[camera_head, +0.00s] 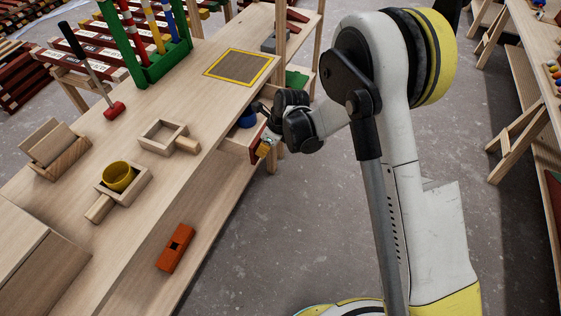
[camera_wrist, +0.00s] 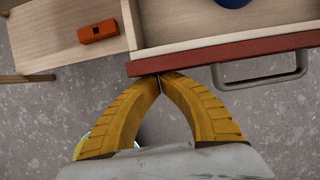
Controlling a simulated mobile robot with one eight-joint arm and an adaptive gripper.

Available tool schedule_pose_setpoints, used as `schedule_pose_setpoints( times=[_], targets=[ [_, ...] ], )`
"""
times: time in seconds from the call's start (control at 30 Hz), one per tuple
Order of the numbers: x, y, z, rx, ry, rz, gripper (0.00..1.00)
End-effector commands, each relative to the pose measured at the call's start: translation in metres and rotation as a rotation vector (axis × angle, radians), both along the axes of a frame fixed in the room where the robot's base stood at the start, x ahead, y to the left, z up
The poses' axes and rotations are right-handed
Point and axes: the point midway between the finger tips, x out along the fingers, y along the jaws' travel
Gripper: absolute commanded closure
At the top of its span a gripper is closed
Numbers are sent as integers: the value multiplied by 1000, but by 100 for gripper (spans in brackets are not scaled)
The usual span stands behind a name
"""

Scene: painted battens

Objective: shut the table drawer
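The table drawer (camera_head: 236,146) stands open from the wooden table's side, with a blue round thing (camera_head: 247,120) inside. In the wrist view, its red front (camera_wrist: 225,50) crosses the upper part, with a grey bar handle (camera_wrist: 262,80) to the right. My gripper (camera_wrist: 160,77) is shut, its yellow fingertips together with nothing seen between them. The tips are at the outer face of the red front, near its left end and left of the handle; they look touching or almost touching. In the head view, my gripper (camera_head: 263,151) is at the drawer front, partly hidden by my wrist.
The table (camera_head: 205,100) carries a yellow cup (camera_head: 118,176) in a wooden holder, an empty square holder (camera_head: 160,134) and a red mallet (camera_head: 114,111). An orange block (camera_head: 175,248) lies on the lower shelf. Grey floor (camera_head: 270,230) is clear beside the table.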

Motion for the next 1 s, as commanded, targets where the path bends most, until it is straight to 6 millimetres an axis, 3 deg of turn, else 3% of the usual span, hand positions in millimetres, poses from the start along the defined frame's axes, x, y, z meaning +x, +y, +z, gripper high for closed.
schedule_pose_setpoints(
  times=[0.2,0.4,0.6,1.0],
  targets=[
    [17,45,0,-1,-2,2,100],
    [26,72,0,0,0,1,100],
    [31,84,0,0,-1,0,100],
    [31,86,0,0,-1,0,100]
  ],
)
